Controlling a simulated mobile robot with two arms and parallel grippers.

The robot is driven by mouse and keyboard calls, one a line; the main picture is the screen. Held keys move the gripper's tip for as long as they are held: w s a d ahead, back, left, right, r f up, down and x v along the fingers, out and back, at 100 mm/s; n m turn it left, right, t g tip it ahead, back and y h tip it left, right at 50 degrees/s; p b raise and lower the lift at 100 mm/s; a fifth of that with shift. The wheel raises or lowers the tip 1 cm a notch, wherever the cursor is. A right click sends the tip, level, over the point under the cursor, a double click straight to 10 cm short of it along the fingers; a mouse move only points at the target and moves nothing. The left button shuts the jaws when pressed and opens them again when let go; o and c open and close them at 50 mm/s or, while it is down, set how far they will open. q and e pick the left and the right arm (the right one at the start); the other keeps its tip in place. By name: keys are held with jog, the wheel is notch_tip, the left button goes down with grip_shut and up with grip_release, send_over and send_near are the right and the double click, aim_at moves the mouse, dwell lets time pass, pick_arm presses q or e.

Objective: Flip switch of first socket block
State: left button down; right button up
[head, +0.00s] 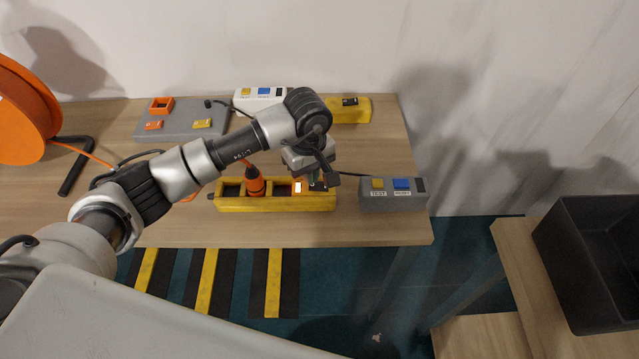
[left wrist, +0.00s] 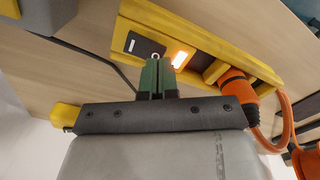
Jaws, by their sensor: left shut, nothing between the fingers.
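A yellow socket block (head: 277,204) lies near the front edge of the table, with an orange plug (head: 255,182) standing in one of its sockets. At its right end are a lit orange-white switch (head: 298,187) and a dark panel, partly behind my gripper. My left gripper (head: 317,183) is over this right end, pointing down. In the left wrist view, its green fingertips (left wrist: 157,68) are shut and empty, close to the lit switch (left wrist: 180,60) and the black panel (left wrist: 145,46). I cannot tell whether they touch. My right gripper is not in view.
A grey TEST/RESET box (head: 393,196) stands right of the block, and a white one (head: 258,99) behind. A second yellow block (head: 350,112) is at the back, partly behind my arm. An orange reel (head: 22,110) stands left. A dark bin (head: 590,255) is far right.

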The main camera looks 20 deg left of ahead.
pick_arm(q)
jog(key=shift+f+b, duration=0.8)
jog(key=shift+f, duration=0.1)
jog(key=shift+r, duration=0.1)
dwell(0.3)
jog(key=shift+r+p, duration=1.65)
jog(key=shift+r, duration=1.8)
